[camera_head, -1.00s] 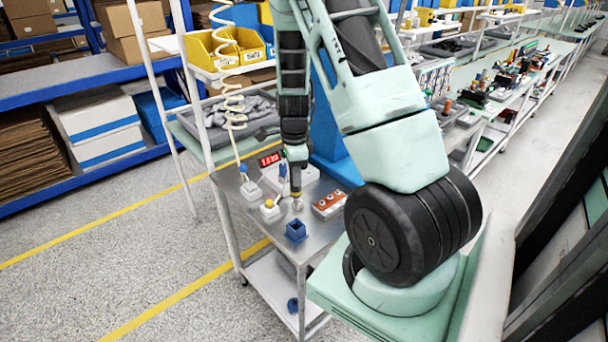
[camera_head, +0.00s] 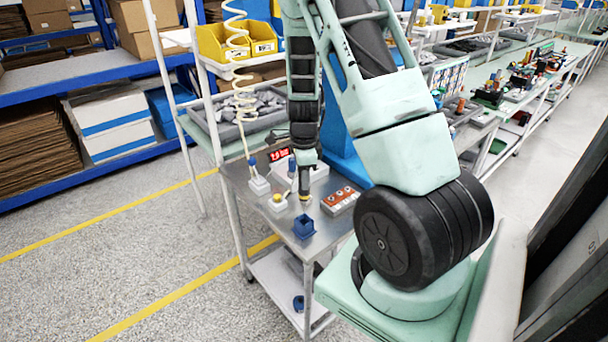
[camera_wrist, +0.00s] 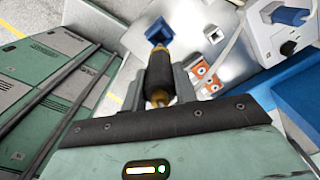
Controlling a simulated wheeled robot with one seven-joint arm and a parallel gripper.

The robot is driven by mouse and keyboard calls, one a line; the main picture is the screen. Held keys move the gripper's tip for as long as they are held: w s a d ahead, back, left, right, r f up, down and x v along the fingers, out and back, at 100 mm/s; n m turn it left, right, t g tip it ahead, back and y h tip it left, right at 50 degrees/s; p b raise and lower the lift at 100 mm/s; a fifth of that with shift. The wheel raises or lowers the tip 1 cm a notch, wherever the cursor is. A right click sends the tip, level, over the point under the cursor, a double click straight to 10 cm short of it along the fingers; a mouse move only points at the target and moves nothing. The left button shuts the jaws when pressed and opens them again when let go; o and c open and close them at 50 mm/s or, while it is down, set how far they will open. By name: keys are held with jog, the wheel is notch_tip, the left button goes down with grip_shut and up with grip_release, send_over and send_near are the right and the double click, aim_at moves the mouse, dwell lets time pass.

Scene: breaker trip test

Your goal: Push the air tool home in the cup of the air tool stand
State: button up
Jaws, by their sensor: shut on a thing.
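My gripper (camera_head: 305,185) points down over the steel cart top, and its jaws (camera_wrist: 165,72) are shut around a tool with a black grip (camera_wrist: 160,86) and amber ends. No hose shows on this tool, so I cannot tell for certain that it is the air tool. A blue open-topped cup (camera_head: 304,228) stands just in front of the jaws, near the cart's front edge; it also shows beyond the tool in the wrist view (camera_wrist: 157,32). A blue-topped piece (camera_head: 252,164) stands upright in a white base (camera_head: 258,186) below a coiled hose. The tool's lower end is small and partly unclear.
A white unit with a red display (camera_head: 280,155) is behind. The coiled hose (camera_head: 240,75) hangs left. Bare steel shows around the cup.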

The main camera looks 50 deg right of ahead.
aim_at(304, 199)
jog(key=shift+f+b, duration=0.6)
jog(key=shift+f, duration=0.55)
jog(key=shift+f+b, duration=2.05)
jog(key=shift+f, duration=1)
dwell(0.8)
jog(key=o, duration=1)
jog(key=shift+o, duration=0.2)
notch_tip(304, 199, up, 18)
jog(key=shift+f+b, duration=0.25)
jog(key=shift+b, duration=0.2)
